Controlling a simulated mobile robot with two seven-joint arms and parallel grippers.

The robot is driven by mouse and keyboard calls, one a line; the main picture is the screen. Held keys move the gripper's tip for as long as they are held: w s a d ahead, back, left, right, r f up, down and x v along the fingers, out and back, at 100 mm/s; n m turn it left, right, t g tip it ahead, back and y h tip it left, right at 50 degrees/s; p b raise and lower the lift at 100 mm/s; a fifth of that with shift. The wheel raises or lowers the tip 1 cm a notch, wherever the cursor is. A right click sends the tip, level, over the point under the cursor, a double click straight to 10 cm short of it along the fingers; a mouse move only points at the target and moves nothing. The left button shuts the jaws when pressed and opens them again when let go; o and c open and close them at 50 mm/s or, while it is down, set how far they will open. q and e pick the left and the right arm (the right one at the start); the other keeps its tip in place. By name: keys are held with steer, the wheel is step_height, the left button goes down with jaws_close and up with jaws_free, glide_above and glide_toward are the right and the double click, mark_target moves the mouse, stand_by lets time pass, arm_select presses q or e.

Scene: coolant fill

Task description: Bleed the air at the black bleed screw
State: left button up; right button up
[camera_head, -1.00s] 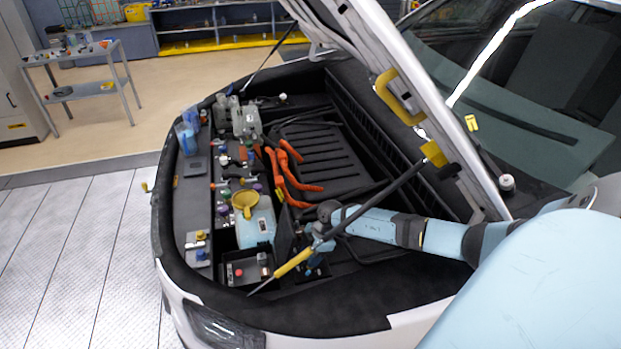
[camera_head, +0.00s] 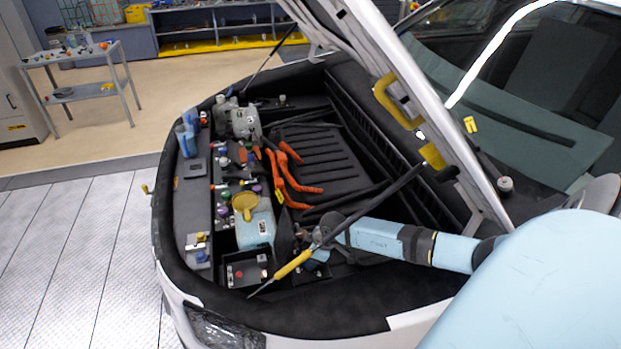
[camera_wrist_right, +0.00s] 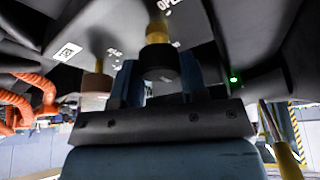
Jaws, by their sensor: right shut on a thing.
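In the right wrist view the black bleed screw (camera_wrist_right: 158,62) hangs from a brass shaft under a dark panel. My right gripper (camera_wrist_right: 158,88) is shut on it, with one blue-grey finger on each side. A second screw with a brown knob (camera_wrist_right: 97,86) hangs to the left, apart from the fingers. In the head view my right arm reaches into the front bay beside the coolant tank (camera_head: 255,226), which has a yellow funnel (camera_head: 245,204) on top. The fingers and the black screw cannot be made out there. My left gripper is not in view.
A black strut with a yellow sleeve (camera_head: 293,265) crosses in front of my right wrist. The raised hood (camera_head: 372,50) hangs above. Orange cables (camera_head: 290,178) lie in the bay. A green light (camera_wrist_right: 233,77) glows right of the screw. A cart (camera_head: 75,65) stands far left.

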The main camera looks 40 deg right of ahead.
stand_by(0.3)
steer(key=o, duration=0.9)
